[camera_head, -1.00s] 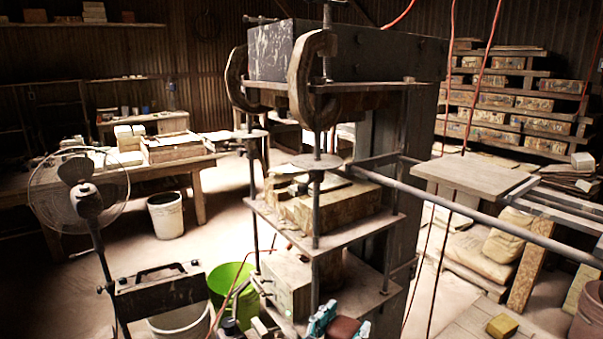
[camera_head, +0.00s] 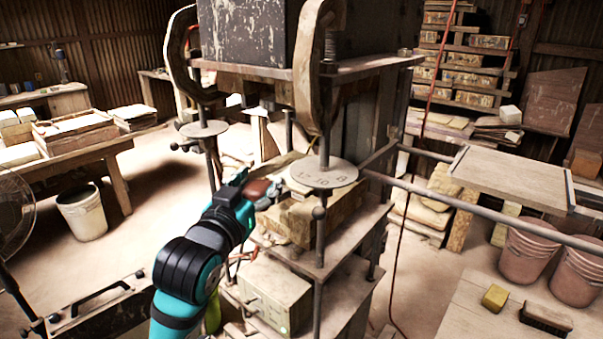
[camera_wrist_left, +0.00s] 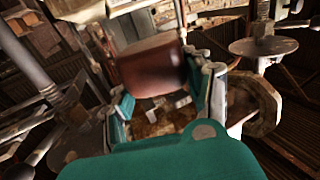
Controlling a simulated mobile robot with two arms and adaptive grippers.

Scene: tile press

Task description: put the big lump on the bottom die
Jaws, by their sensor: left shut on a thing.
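The big lump (camera_head: 262,188) is reddish brown and smooth. My left gripper (camera_head: 252,191) is shut on it and holds it at the front left of the press, beside the round plate. In the left wrist view the lump (camera_wrist_left: 150,68) sits between the fingers of the left gripper (camera_wrist_left: 165,95). A worn tan block (camera_head: 335,212), which looks like the bottom die, lies on the press shelf. The lump appears at or above this block's left end; whether they touch is unclear. My arm and the round plate hide part of the block. My right gripper is out of view.
A round numbered plate (camera_head: 323,172) on a rod stands close right of the gripper. A C-shaped iron frame (camera_head: 312,65) hangs above. A lower shelf holds a pale box (camera_head: 272,292). A table with a yellow block (camera_head: 495,298) and a brush is at right.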

